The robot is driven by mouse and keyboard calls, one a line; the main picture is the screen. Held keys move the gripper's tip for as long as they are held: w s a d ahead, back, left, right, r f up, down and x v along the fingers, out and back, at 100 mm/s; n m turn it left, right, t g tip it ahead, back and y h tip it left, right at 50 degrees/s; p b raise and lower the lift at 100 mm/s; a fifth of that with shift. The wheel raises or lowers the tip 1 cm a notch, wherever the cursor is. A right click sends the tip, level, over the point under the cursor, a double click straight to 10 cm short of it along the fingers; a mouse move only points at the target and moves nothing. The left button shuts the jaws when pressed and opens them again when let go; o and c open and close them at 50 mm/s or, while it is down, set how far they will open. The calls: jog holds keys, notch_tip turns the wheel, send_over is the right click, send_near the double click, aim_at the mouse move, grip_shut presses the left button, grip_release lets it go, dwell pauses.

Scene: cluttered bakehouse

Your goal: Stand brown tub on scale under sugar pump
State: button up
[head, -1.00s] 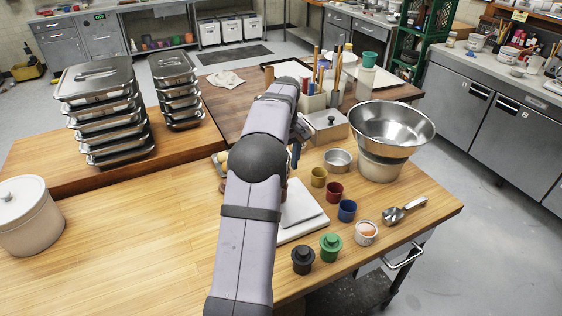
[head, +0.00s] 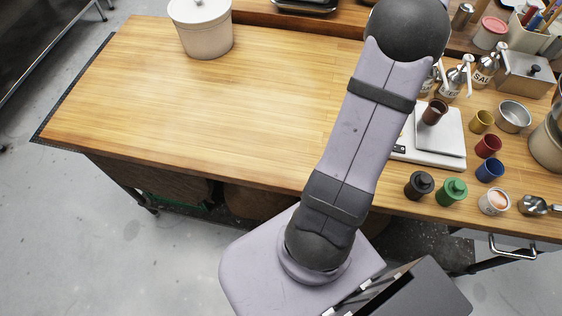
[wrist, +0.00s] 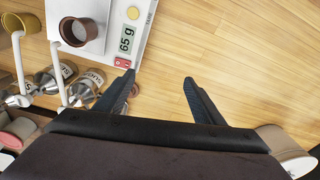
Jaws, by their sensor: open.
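The brown tub (head: 435,111) stands upright on the white scale (head: 455,150). In the wrist view the brown tub (wrist: 78,32) shows its open mouth and pale inside, and the scale (wrist: 125,62) reads 65 g. Pump dispensers (head: 456,78) stand behind the scale, partly hidden by my arm. In the wrist view one pump (wrist: 88,82) has a partly readable label, and a white spout ends near the tub's edge. I cannot tell whether it is above the mouth. My gripper (wrist: 158,82) is open and empty, apart from the tub. The head view does not show it.
Yellow (head: 481,122), red (head: 488,145) and blue (head: 490,169) tubs stand right of the scale. Black (head: 420,184) and green (head: 453,191) lidded pots stand in front. A white lidded crock (head: 204,30) is at the back left. The wooden worktop (head: 220,120) between is clear.

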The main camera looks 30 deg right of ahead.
jog(key=w+a+f+n, duration=0.2)
jog(key=w+a, duration=0.1)
jog(key=a, duration=0.9)
jog(key=w+a+f+n, duration=0.1)
jog(key=w+a, duration=0.3)
jog(key=a, duration=0.9)
jog(key=s+a+f+n, duration=0.2)
jog(key=s+a, duration=0.3)
jog(key=a, duration=0.3)
jog(key=s+a+f+n, duration=0.1)
jog(key=s+a+f, duration=0.3)
jog(key=a, duration=0.5)
jog(key=shift+s+n+g, duration=0.4)
jog(key=shift+s, duration=0.6)
jog(key=shift+f, duration=0.1)
